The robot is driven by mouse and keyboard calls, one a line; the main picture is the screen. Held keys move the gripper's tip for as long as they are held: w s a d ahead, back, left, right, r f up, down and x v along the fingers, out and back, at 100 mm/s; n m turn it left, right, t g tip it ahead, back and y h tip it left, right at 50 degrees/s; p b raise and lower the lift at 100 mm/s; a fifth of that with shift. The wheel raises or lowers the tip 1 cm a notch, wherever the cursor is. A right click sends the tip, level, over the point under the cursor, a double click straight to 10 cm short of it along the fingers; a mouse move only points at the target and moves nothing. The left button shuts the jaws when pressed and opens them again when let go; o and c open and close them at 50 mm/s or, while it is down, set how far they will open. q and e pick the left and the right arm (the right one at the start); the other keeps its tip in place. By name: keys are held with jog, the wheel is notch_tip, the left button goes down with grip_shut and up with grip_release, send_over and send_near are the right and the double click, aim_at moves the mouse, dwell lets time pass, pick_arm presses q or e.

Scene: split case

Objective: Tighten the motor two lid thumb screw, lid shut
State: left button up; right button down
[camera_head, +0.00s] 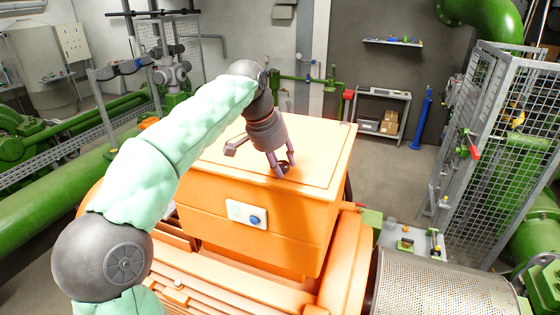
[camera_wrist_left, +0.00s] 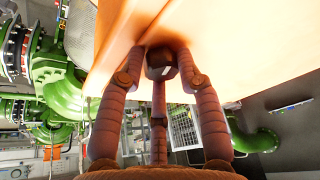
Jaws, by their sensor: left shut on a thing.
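The orange motor box (camera_head: 270,225) stands in the middle of the head view, with its flat lid (camera_head: 318,140) lying shut on top. My left gripper (camera_head: 283,168) reaches down to the lid near its front edge. In the left wrist view my gripper's fingers (camera_wrist_left: 160,62) are closed around a dark thumb screw (camera_wrist_left: 161,72) at the lid surface (camera_wrist_left: 215,40). In the head view the screw is a small dark shape, mostly hidden between the fingers. My right gripper is in neither view.
A grey plate with a blue button (camera_head: 255,219) is on the box's front face. A dark bracket-like handle (camera_head: 236,146) shows beside my gripper on the lid. A perforated metal cylinder (camera_head: 440,290) lies at the lower right. A mesh cage (camera_head: 490,150) stands at the right.

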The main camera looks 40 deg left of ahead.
pick_arm(q)
jog(key=shift+w+r, duration=0.1)
jog(key=shift+r, duration=0.3)
jog(key=o, duration=1.1)
jog(key=shift+w+f, duration=0.2)
jog(key=shift+f, duration=0.05)
jog(key=v, duration=1.2)
jog(key=shift+d, duration=0.1)
